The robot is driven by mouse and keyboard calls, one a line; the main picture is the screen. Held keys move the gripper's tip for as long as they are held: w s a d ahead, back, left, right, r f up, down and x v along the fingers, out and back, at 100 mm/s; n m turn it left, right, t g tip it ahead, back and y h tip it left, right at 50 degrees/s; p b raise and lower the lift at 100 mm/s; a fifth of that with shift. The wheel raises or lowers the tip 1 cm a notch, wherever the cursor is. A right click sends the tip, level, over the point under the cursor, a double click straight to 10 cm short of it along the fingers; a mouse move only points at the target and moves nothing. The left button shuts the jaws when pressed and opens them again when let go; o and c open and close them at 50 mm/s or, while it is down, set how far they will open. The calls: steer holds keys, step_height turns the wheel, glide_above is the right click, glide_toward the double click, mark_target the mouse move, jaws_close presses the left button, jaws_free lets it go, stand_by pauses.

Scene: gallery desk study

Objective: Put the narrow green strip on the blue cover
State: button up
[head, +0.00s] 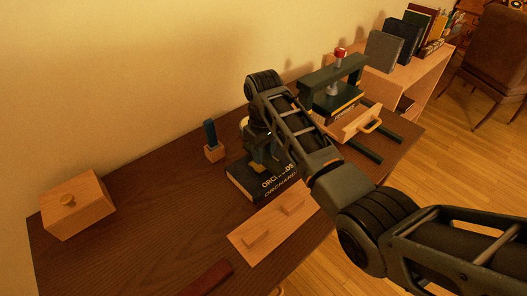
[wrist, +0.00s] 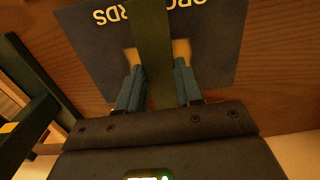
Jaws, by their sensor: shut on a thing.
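The book with the dark blue cover (head: 243,182) lies flat on the brown desk, with pale "ORCHARDS" lettering; its cover (wrist: 215,60) fills the top of the wrist view. The narrow green strip (wrist: 152,25) is between the yellow fingertips of my gripper (wrist: 157,54), its length running along the view over the cover and across the lettering. My gripper (head: 260,163) is shut on the strip, above the book in the head view. Whether the strip touches the cover cannot be told. My arm hides part of the book in the head view.
A dark red bar (head: 207,280) lies near the front edge. A knobbed wooden box (head: 85,208), a block holding a blue-handled tool (head: 210,133) and a green press (head: 310,83) stand around.

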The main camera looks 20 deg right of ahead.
mark_target(264, 156)
steer(key=shift+f+b, duration=0.3)
steer(key=shift+f, duration=0.3)
steer(key=o, duration=1.2)
steer(key=shift+r, duration=0.15)
step_height(264, 156, up, 7)
steer(key=shift+f, duration=0.15)
steer(key=shift+r, duration=0.45)
